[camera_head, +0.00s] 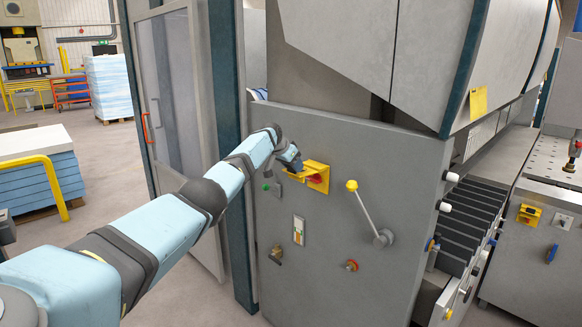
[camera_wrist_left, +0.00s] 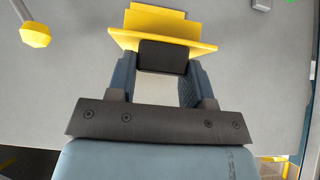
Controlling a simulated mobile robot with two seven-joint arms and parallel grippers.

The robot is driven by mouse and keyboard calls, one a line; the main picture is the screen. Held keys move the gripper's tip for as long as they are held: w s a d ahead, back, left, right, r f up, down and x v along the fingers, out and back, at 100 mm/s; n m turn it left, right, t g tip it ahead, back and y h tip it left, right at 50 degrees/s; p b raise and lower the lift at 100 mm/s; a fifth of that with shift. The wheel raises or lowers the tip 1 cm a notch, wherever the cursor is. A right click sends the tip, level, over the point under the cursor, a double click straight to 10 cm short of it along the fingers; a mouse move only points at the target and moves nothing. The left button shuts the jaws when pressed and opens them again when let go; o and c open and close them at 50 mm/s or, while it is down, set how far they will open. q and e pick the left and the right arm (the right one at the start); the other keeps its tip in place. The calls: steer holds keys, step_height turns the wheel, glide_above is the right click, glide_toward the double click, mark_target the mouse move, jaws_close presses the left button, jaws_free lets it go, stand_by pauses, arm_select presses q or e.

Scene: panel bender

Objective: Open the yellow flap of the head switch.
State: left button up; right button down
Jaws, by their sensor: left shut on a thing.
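The head switch is a yellow unit with a red knob (camera_head: 315,178) on the grey panel, right of the middle in the head view. Its yellow flap (camera_wrist_left: 165,38) shows at the top of the left wrist view as a flat yellow plate, with more yellow behind it. My left gripper (camera_head: 291,160) is at the upper left of the switch and shut on the flap. In the left wrist view the fingers (camera_wrist_left: 160,62) meet the flap's near edge, with a dark block between them. The fingertips hide part of the flap. My right gripper is not in view.
A lever with a yellow ball (camera_head: 352,185) stands out from the panel right of the switch. A green button (camera_head: 266,187), a pale switch plate (camera_head: 298,230) and a red-yellow knob (camera_head: 351,265) are nearby. A glazed door (camera_head: 166,90) stands left of the panel.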

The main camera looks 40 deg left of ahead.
arm_select(q)
steer(key=shift+w+r, duration=0.15)
steer(key=shift+r, duration=0.05)
stand_by(0.5)
steer(key=o, duration=1.1)
steer(key=shift+d, duration=0.1)
steer(key=shift+o, duration=0.9)
steer(key=shift+w+f, duration=0.15)
steer(key=shift+f, duration=0.05)
steer(key=shift+s+r, duration=0.3)
steer(key=b+v, duration=0.2)
steer(key=v, duration=1.1)
steer(key=shift+w+b, duration=0.2)
steer(key=shift+b, duration=0.15)
